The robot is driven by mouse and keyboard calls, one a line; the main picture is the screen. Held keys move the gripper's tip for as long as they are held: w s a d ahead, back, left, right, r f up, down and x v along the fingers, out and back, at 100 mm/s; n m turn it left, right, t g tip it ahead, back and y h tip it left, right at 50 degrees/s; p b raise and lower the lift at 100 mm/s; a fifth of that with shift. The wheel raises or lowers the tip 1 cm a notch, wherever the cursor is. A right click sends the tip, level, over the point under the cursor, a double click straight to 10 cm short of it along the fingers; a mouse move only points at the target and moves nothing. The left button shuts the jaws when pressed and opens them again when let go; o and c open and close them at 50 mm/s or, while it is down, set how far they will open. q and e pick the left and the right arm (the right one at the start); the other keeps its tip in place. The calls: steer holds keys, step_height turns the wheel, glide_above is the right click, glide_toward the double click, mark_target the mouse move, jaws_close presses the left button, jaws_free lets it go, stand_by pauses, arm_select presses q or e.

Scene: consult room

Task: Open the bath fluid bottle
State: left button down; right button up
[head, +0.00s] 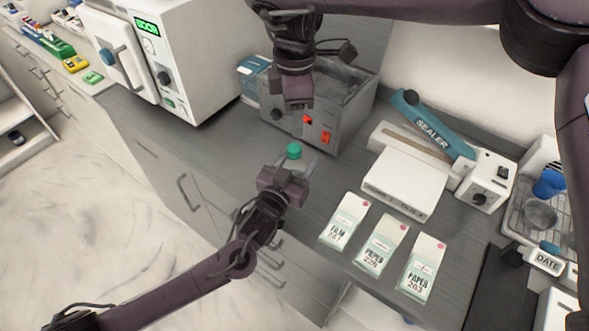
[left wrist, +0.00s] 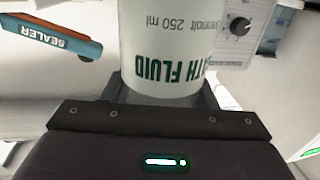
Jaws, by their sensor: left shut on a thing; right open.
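The bath fluid bottle shows in the head view mostly as its green cap (head: 293,151). My left gripper (head: 294,172) is around the bottle and shut on it; the body is largely hidden behind the gripper there. In the left wrist view the white bottle (left wrist: 170,50) fills the jaws, its "BATH FLUID 250 ml" label upside down and partly cut off. The cap is outside that view. My right gripper (head: 297,104) is open, pointing down, above and behind the cap and apart from it, in front of the metal bath.
The metal bath (head: 330,136) with a red display stands behind the bottle. The blue-armed sealer (head: 432,130) and a white box (head: 400,182) are to its right. Paper and film packs (head: 345,222) lie at the front right. A white steriliser (head: 200,50) stands at the left.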

mark_target(294, 148)
steer(key=m, duration=0.3)
steer(key=shift+m, duration=0.4)
steer(key=m, duration=0.4)
steer(key=shift+a, duration=0.15)
steer(key=m, duration=0.4)
steer(key=shift+m, duration=0.3)
steer(key=m, duration=0.5)
steer(key=shift+s, duration=0.1)
steer(key=shift+f+m, duration=0.3)
steer(key=shift+f, duration=0.15)
step_height(294, 148, down, 7)
steer(key=shift+f, duration=0.1)
